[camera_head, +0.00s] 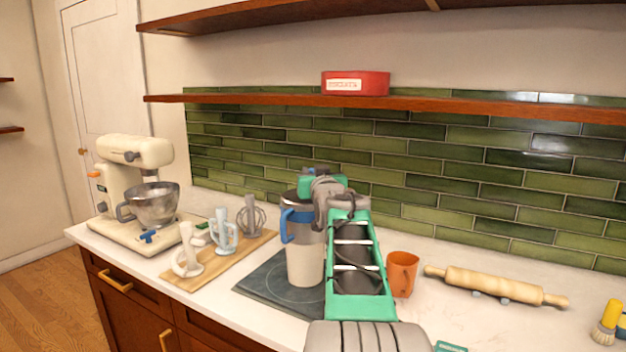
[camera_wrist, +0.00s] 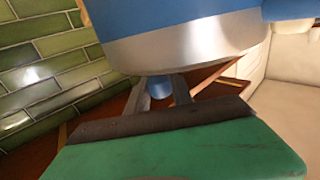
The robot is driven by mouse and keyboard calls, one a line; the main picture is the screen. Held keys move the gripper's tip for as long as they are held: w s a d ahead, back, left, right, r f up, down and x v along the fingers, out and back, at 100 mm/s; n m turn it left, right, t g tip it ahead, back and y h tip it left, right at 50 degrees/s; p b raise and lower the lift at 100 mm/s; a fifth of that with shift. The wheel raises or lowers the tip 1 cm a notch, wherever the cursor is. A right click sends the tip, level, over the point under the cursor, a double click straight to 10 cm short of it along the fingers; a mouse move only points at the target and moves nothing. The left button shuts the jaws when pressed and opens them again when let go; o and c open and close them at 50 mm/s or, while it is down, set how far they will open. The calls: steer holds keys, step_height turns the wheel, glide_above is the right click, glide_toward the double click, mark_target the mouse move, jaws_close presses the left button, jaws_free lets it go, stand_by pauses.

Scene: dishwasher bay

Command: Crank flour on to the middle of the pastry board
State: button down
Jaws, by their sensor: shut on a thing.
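A tall flour sifter (camera_head: 303,262) with a pale lower body, a blue and metal upper part and a blue side handle (camera_head: 285,226) is upright over the dark pastry board (camera_head: 252,283). Its base looks to be at the board's middle or right; I cannot tell whether it touches. My gripper (camera_head: 315,170) is at the sifter's top, partly hidden by my arm. In the wrist view my gripper (camera_wrist: 166,92) is shut on a small blue piece, seemingly the crank knob (camera_wrist: 160,88), beside the sifter's blue and metal body (camera_wrist: 190,42). No flour is visible on the bare board.
A wooden board (camera_head: 207,277) with several pale beater attachments lies left of the pastry board, with a stand mixer (camera_head: 140,185) beyond. An orange mug (camera_head: 402,273), a rolling pin (camera_head: 495,286) and a brush (camera_head: 607,322) are to the right. A shelf (camera_head: 450,104) holds a red box (camera_head: 356,83).

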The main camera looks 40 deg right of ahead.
stand_by(0.3)
steer(key=c, duration=1.1)
jaws_free()
steer(key=b+v, duration=0.1)
steer(key=v, duration=0.6)
steer(key=shift+s+a+b, duration=0.15)
steer(key=shift+s+b, duration=0.2)
